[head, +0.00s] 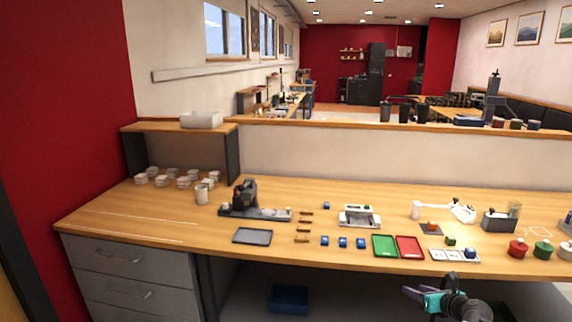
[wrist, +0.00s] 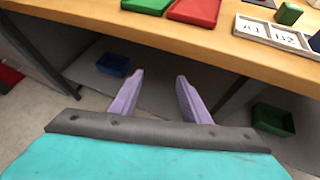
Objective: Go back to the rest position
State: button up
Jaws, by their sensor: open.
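My gripper (head: 426,293) is at the lower right in the head view, in front of and below the bench's front edge. In the wrist view its two purple fingers (wrist: 156,92) are apart with nothing between them. The gripper points toward the space under the wooden bench (head: 130,222). It touches nothing that I can see.
A green tray (head: 385,246) and a red tray (head: 410,247) lie near the bench's front edge. A white numbered holder (head: 444,255) is to their right. Under the bench are a blue bin (wrist: 113,65) and a green bin (wrist: 272,119).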

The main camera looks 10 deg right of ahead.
jog(key=w+a+f+n+g+y, duration=0.2)
jog(key=a+f, duration=0.5)
jog(key=a, duration=0.4)
jog(key=s+a+f+n+g+y, duration=0.1)
jog(key=s+a+f+n+g, duration=0.3)
jog(key=a+f, duration=0.75)
jog(key=s+a+f+n+g+y, duration=0.25)
jog(key=s+a+f+n, duration=0.5)
jog(key=a, duration=0.75)
jog(key=s+a+f+n+g+h, duration=0.2)
jog(key=s+a+f+n+g, duration=0.4)
jog(key=s+f, duration=0.6)
jog(key=s+d+n+g+h, duration=0.3)
jog(key=s+d+n+h, duration=0.1)
jog(key=s+n, duration=1)
jog(key=shift+d+n, duration=0.4)
jog(key=shift+n, duration=1.25)
jog(key=shift+r, duration=0.15)
